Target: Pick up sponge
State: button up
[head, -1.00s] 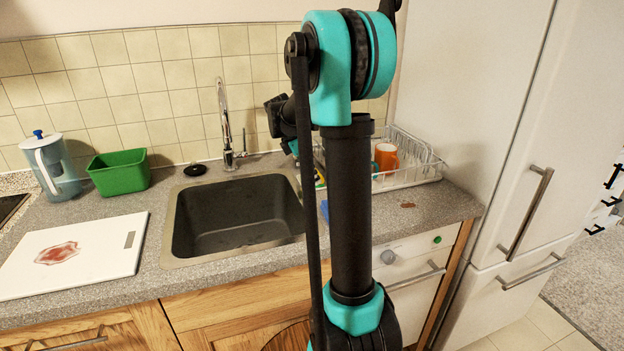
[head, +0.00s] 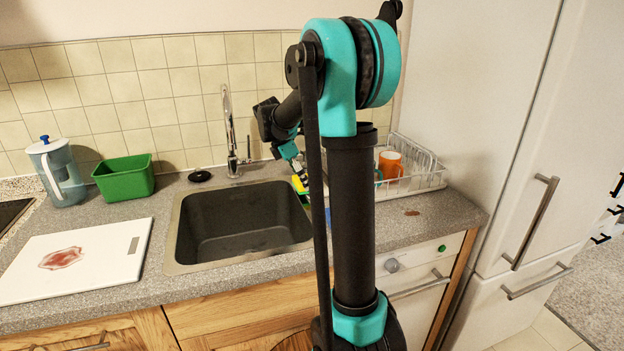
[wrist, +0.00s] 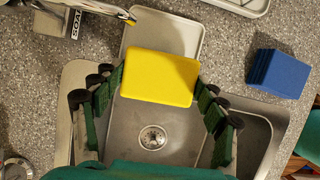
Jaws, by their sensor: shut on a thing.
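The yellow sponge (wrist: 160,77) is a flat rectangular block between the two fingers of my gripper (wrist: 157,88) in the wrist view. My gripper is shut on it, with a finger at its left and right ends. The sponge is seen above the far edge of the sink and a pale tray. In the head view a small yellow part of the sponge (head: 299,185) shows at the sink's right edge, below my gripper (head: 297,173). My arm hides part of that area.
The sink (head: 240,220) lies below. A blue block (wrist: 278,73) rests on the counter to the right. A dish rack (head: 425,180) with an orange mug (head: 390,164) stands right of my arm.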

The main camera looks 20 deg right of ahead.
notch_tip(320, 180, up, 14)
jog(key=shift+d+f, duration=0.2)
